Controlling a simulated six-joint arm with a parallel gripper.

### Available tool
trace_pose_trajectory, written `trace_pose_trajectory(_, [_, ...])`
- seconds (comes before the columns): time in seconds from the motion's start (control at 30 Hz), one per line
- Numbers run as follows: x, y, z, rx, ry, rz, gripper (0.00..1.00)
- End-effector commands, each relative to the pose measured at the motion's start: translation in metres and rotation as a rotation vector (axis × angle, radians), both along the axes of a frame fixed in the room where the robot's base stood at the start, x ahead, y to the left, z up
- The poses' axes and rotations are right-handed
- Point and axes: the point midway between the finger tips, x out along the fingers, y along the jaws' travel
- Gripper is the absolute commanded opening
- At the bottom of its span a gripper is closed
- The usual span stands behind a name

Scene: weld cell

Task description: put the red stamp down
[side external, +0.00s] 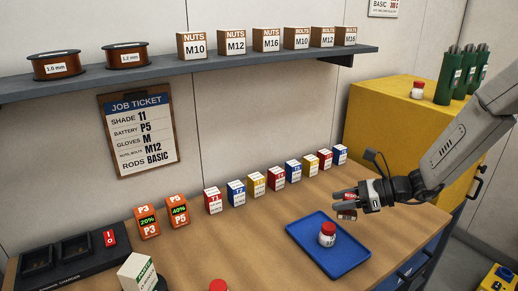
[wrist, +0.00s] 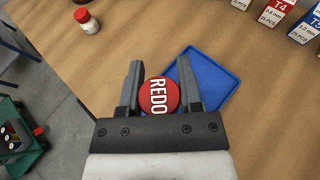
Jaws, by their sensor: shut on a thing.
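The red stamp (wrist: 159,96) has a round red face lettered REDO. My gripper (wrist: 160,68) is shut on it, with one finger on each side. In the side view my gripper (side external: 341,204) holds it in the air, above the table and just past the upper right of the blue tray (side external: 304,251); there the stamp is small and partly covered by the fingers. In the wrist view part of the tray (wrist: 226,82) shows beyond the right finger.
A white jar with a red lid (side external: 327,234) stands on the tray. A row of small boxes (side external: 257,185) and orange battery packs (side external: 147,222) stand along the wall. A yellow cabinet (side external: 385,130) is at the right. Bare wood (side external: 245,240) lies left of the tray.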

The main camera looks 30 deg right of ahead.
Motion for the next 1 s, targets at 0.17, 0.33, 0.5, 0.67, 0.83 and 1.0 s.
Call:
trace_pose_trajectory(0.17, [0.026, -0.066, 0.001, 0.000, -0.001, -0.243, 0.00])
trace_pose_trajectory(0.33, [0.039, -0.128, 0.002, 0.000, 0.000, -0.461, 0.00])
trace_pose_trajectory(0.5, [0.041, -0.179, 0.003, 0.000, 0.002, -0.633, 0.00])
trace_pose_trajectory(0.67, [0.040, -0.208, 0.003, -0.001, 0.001, -0.727, 0.00])
trace_pose_trajectory(0.83, [0.039, -0.218, 0.004, -0.001, 0.001, -0.761, 0.00])
trace_pose_trajectory(1.0, [0.041, -0.218, 0.003, -0.001, 0.001, -0.761, 0.00])
